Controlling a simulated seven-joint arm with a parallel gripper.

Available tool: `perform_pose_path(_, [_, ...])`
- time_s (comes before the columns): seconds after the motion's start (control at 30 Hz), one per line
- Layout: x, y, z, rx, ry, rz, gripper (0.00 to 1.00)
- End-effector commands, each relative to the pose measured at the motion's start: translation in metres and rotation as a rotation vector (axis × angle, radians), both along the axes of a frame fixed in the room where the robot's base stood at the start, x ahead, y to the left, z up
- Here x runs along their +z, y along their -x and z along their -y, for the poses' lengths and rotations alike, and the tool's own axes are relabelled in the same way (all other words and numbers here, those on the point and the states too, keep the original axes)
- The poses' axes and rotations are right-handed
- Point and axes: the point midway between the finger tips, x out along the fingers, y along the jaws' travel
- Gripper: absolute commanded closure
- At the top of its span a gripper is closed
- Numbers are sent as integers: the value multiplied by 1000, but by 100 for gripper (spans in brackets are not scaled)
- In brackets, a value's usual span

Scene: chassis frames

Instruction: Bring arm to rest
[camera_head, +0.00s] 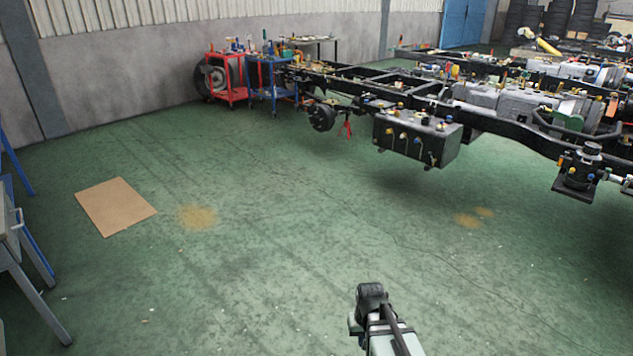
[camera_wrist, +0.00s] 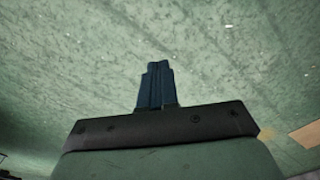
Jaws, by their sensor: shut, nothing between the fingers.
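My gripper (camera_wrist: 157,84) shows in the wrist view, its two dark fingers together with nothing between them. It points out over the bare green floor (camera_wrist: 70,70). In the head view my arm (camera_head: 384,325) shows at the bottom, right of the middle, over the green floor (camera_head: 270,260). The gripper's fingers cannot be made out in the head view. Nothing touches the arm or the gripper in either view.
A truck chassis frame (camera_head: 370,78) with a grey tank (camera_head: 418,140) stands at the right. Red (camera_head: 238,95) and blue (camera_head: 262,72) carts stand by the back wall. A cardboard sheet (camera_head: 115,206) lies at the left, near a bench (camera_head: 12,222). The middle floor is clear.

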Motion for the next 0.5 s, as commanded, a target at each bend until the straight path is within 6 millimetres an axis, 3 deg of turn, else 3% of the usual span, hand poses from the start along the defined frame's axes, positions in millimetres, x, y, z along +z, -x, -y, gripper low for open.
perform_pose_path(0.2, [-10, 23, 37, -83, 3, -11, 100])
perform_pose_path(0.5, [-54, 59, 34, -75, 6, -106, 100])
